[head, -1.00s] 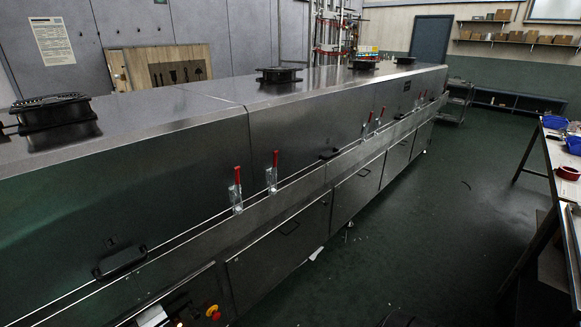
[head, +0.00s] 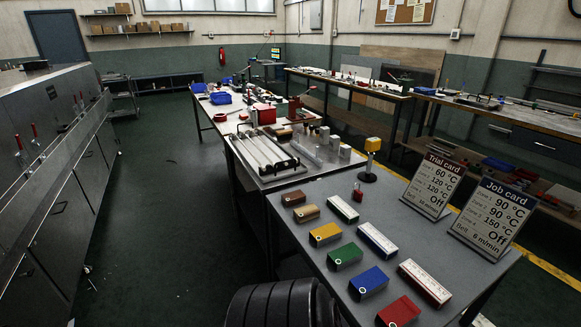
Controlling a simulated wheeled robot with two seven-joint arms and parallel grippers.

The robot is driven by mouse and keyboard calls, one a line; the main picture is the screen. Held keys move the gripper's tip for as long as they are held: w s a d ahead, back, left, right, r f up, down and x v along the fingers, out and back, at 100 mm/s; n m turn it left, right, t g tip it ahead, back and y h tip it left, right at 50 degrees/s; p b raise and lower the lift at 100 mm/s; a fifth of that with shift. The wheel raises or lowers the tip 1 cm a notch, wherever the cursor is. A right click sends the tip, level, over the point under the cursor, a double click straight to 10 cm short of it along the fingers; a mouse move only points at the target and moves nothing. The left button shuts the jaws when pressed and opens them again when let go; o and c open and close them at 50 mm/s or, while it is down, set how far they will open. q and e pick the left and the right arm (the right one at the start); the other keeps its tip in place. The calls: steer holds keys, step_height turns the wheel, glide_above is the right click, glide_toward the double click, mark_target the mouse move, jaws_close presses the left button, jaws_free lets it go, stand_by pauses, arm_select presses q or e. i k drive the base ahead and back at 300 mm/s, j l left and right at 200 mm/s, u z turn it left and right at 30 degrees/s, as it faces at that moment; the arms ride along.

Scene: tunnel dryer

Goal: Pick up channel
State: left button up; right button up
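Several long, pale, channel-like strips (head: 262,152) lie side by side on the middle table, held at their near end by a dark bar. Shorter metal pieces (head: 318,154) lie just to their right. I cannot tell which of these is the channel. Neither of my grippers shows in the head view.
The near grey table (head: 318,222) holds coloured blocks (head: 343,256), white-topped bars (head: 377,240), a yellow-topped post (head: 371,150), a Trial card (head: 434,185) and a Job card (head: 492,217). The dryer (head: 50,160) stands at left. Green floor (head: 165,220) between is clear.

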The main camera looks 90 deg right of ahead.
mark_target(346, 255)
steer(key=l+z, duration=0.15)
steer(key=z, duration=2.6)
